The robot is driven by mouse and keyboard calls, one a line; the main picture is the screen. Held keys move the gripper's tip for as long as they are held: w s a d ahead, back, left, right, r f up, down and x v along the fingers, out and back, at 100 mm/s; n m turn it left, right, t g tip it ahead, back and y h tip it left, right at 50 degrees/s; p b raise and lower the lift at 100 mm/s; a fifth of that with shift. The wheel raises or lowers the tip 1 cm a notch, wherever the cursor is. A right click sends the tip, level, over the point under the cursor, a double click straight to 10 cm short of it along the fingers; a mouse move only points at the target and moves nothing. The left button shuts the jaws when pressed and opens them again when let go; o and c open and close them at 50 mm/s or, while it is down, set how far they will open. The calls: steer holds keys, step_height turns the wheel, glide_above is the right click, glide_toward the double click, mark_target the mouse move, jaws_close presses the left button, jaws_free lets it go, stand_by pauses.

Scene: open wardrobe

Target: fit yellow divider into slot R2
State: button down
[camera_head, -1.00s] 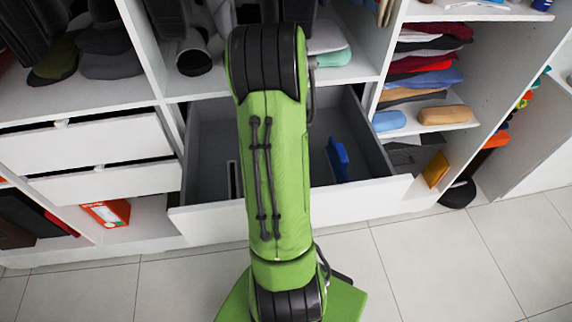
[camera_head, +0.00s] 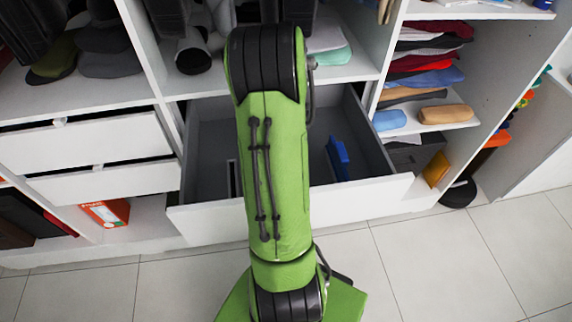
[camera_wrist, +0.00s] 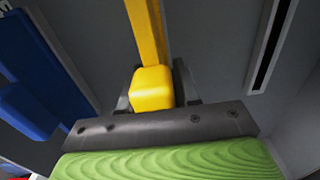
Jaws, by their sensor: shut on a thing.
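The yellow divider (camera_wrist: 146,35) shows in the wrist view, with a block-like grip at its near end. My gripper (camera_wrist: 153,92) is shut on that grip, a dark finger on each side. The divider extends away from the gripper toward the grey drawer interior. Its far end is out of frame, so I cannot tell whether it touches a slot. A dark slot in a pale frame (camera_wrist: 271,45) lies to the right, apart from the divider. No slot label is readable, so I cannot tell which is R2. My arm hides the gripper in the head view.
The open drawer (camera_head: 370,202) has a white front and grey inside. A blue divider (camera_head: 338,160) stands at its right and shows at left in the wrist view (camera_wrist: 35,65). Another pale-framed slot (camera_head: 233,178) shows left of my arm.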

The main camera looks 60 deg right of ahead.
steer(key=shift+f+b, duration=0.8)
steer(key=shift+f, duration=0.2)
steer(key=c, duration=0.7)
jaws_free()
steer(key=shift+r, duration=0.15)
step_height(320, 180, up, 16)
steer(key=p, duration=0.4)
steer(key=shift+f, duration=0.2)
